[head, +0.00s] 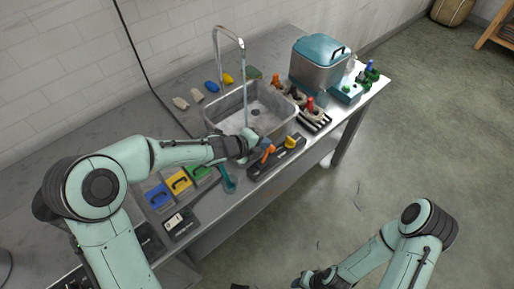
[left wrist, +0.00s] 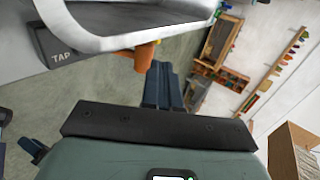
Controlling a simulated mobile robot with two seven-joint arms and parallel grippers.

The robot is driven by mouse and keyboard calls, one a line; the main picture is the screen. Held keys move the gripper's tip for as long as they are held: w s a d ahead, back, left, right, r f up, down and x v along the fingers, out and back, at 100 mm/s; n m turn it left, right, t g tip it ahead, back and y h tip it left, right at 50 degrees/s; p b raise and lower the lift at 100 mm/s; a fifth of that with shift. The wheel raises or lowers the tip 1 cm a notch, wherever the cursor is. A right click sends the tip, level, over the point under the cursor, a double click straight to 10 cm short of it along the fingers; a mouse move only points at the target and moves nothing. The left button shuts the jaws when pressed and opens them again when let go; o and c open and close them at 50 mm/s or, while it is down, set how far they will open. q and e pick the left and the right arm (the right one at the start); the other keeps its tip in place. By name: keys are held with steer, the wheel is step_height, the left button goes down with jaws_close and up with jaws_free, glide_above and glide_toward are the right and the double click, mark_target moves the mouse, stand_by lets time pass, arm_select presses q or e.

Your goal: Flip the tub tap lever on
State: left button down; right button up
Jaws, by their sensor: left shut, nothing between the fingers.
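The tub (head: 210,118) is a grey metal basin set in the bench. A tall curved spout (head: 229,33) stands behind it, and a pale blue stream (head: 245,100) runs from its tip into the tub. An orange lever (head: 268,150) sits at the tub's front, by a black panel; it also shows in the left wrist view (left wrist: 146,56), near a "TAP" label (left wrist: 61,55). My left gripper (head: 254,142) is shut and empty, close beside the orange lever; contact cannot be told. My right gripper (head: 308,281) is low in the head view, away from the bench.
A yellow lever (head: 290,142) stands right of the orange one. Blue, yellow and green boxes (head: 180,182) lie left of the tub, with a teal tool (head: 228,180) nearby. A teal-lidded container (head: 317,68) and several skeins stand to the right. The floor in front is clear.

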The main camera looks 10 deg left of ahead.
arm_select(q)
steer(key=shift+w+r, duration=0.1)
steer(key=shift+r, duration=0.4)
arm_select(e)
steer(key=shift+w+r, duration=0.35)
steer(key=shift+r, duration=0.1)
arm_select(q)
steer(key=p+v, duration=0.4)
steer(key=v, duration=0.9)
arm_select(e)
steer(key=w+r, duration=0.5)
steer(key=shift+t, duration=0.4)
arm_select(q)
steer(key=shift+s+a+r, duration=0.1)
steer(key=shift+s, duration=0.1)
